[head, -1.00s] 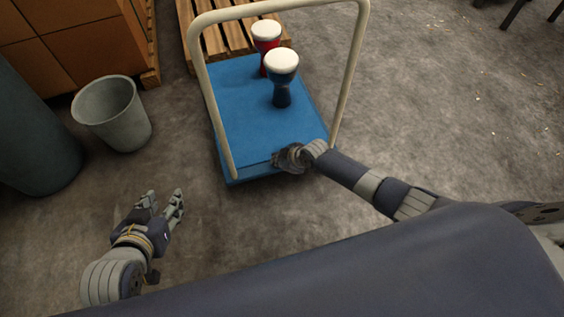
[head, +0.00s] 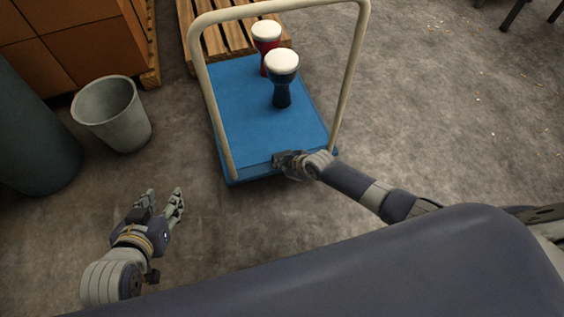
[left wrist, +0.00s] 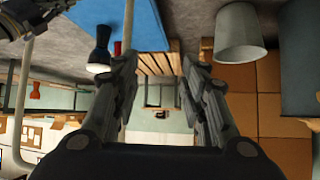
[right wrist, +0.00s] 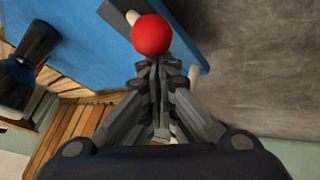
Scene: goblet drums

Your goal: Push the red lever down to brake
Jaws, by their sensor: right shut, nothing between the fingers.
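The red lever shows as a round red knob (right wrist: 151,35) on a pale stem in the right wrist view, at the near edge of the blue cart (head: 254,115). My right gripper (right wrist: 158,62) is shut with nothing between its fingers, its tips right by the knob. Whether they touch it I cannot tell. In the head view my right gripper (head: 278,161) is at the cart's near edge, and the knob is hidden there. My left gripper (head: 163,197) is open and empty over the floor, left of the cart; its spread fingers also show in the left wrist view (left wrist: 158,70).
The cart has a beige tube handle (head: 207,100). A blue drum (head: 281,88) and a red drum (head: 267,40) stand on it. A grey bin (head: 115,115) stands to the left, and a wooden pallet (head: 225,38) lies behind.

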